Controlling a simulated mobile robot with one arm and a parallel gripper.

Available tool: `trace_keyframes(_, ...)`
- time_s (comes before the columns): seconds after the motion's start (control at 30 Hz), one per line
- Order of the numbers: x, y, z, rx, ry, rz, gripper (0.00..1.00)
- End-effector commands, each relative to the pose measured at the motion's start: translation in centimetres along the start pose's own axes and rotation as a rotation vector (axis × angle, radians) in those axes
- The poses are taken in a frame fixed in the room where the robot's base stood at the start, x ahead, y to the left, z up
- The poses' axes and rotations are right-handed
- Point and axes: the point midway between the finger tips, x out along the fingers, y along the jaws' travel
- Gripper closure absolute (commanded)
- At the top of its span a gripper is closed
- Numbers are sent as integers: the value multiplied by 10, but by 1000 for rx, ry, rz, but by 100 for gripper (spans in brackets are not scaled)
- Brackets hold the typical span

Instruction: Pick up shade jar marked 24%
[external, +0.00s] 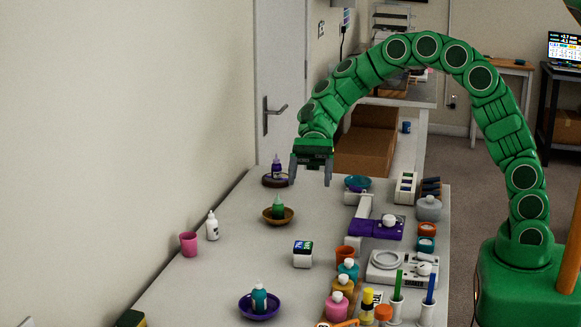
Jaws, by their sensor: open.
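No marking of 24% is readable in the external view, so I cannot tell which item is the shade jar. Small squat jars stand at the table's right side: an orange-topped one (427,230) and a teal one (426,244) just in front of it. A grey lidded jar (429,209) stands behind them. My gripper (310,180) is open and empty, fingers pointing down, above the back part of the table, left of the purple device. It appears clear of the nearby bowls.
Several bottles crowd the front right. The left-middle tabletop is mostly free.

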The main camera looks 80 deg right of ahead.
Motion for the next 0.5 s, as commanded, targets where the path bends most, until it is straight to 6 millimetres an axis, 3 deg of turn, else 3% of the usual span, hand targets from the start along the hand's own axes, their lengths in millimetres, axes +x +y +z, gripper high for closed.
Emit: trace_keyframes(0.5,48,0,-117,3,-2,2,23)
